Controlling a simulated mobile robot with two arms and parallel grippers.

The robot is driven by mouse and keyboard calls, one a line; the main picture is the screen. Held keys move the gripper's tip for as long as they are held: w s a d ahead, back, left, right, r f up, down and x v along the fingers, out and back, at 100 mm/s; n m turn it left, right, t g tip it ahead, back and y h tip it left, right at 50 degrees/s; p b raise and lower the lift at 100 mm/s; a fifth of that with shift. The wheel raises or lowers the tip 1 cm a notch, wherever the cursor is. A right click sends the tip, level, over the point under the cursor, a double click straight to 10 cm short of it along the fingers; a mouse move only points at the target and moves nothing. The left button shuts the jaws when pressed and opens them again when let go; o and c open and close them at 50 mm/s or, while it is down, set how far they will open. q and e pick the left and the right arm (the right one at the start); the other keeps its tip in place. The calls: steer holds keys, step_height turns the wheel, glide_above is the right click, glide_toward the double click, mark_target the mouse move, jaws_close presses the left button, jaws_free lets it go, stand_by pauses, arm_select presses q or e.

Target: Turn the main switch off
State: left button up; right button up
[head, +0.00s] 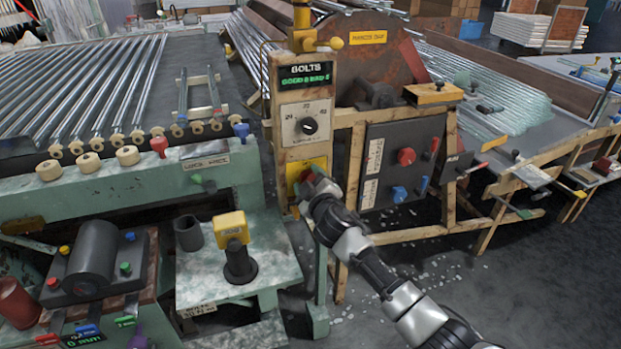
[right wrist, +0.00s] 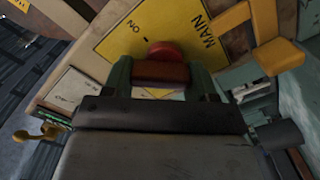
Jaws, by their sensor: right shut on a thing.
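The main switch is a red handle (right wrist: 160,72) on a yellow plate (right wrist: 140,35) lettered "MAIN" and "ON" in the right wrist view. In the head view the yellow plate (head: 293,168) sits low on the tan control post, and the red of the switch (head: 305,175) shows just beside my gripper. My right gripper (right wrist: 163,80) is shut on the red handle, one finger on each side of it. In the head view my right gripper (head: 314,184) reaches the post from the lower right and hides part of the switch. My left gripper is not in view.
Above the switch, the post carries a dial (head: 309,125) and a display (head: 306,75) reading "BOLTS". A dark panel (head: 385,185) with red and blue knobs stands to the right. A green bench (head: 230,275) with a yellow-topped post (head: 231,227) stands to the left.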

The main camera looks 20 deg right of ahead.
steer(key=n, duration=0.3)
steer(key=shift+a+n+p, duration=0.1)
steer(key=shift+n+p, duration=0.3)
steer(key=n, duration=0.4)
steer(key=shift+a+f+p, duration=0.1)
steer(key=shift+f+p, duration=0.05)
steer(key=shift+p, duration=0.2)
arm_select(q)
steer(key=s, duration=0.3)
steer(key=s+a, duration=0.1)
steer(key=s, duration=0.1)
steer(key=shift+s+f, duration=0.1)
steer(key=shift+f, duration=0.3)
arm_select(e)
steer(key=shift+n, duration=0.3)
steer(key=shift+f, duration=0.1)
steer(key=o, duration=0.9)
steer(key=shift+s, duration=0.15)
